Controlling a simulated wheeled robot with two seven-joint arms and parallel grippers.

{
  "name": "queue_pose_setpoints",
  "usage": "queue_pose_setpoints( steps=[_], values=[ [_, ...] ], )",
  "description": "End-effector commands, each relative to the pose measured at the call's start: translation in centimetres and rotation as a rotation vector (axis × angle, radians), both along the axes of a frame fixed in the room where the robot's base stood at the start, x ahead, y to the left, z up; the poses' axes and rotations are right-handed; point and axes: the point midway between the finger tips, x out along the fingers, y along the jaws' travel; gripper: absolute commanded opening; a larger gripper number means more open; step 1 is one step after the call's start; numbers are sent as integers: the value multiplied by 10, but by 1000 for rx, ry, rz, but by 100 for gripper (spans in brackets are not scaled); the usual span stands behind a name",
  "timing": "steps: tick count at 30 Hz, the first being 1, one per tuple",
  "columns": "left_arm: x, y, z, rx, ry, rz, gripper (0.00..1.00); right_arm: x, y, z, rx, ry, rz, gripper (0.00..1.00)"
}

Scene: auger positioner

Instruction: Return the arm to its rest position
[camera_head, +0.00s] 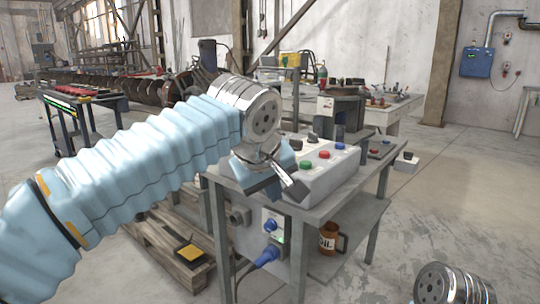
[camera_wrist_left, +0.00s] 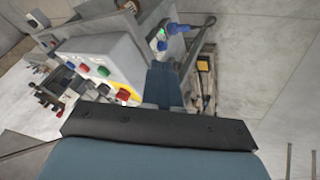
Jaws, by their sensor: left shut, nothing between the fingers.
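My left arm comes in from the left in the head view, in a light blue ribbed sleeve. It ends in a metal wrist, with my left gripper (camera_head: 290,187) shut and empty in front of the control box. The grey control box (camera_head: 332,175) stands on the metal table, with green, red and blue buttons on it. The box also shows in the left wrist view (camera_wrist_left: 120,58), with the dark gripper mount across the lower part of that picture. Part of my right arm shows at the bottom right of the head view; its gripper is out of view.
The metal table (camera_head: 325,207) has a lower shelf with an oil jug (camera_head: 333,239). A blue plug (camera_head: 266,256) sits on the table's side panel. A wooden pallet (camera_head: 160,250) lies left of the table. The floor at the right is open.

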Motion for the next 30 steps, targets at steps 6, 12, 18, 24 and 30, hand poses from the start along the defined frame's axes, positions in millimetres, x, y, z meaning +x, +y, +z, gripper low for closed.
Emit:
queue_pose_setpoints(
  steps=[6,12,18,24,30],
  values=[
    [28,-10,-67,42,48,-81,0,0,0,0,0,0,0,0],
    [53,-12,-169,67,122,-189,0,0,0,0,0,0,0,0],
    [51,10,-336,43,243,-318,0,0,0,0,0,0,0,0],
    [-15,52,-493,-39,345,-373,0,0,0,0,0,0,0,0],
    [-119,92,-587,-95,410,-352,0,0,0,0,0,0,0,0]
  ],
)
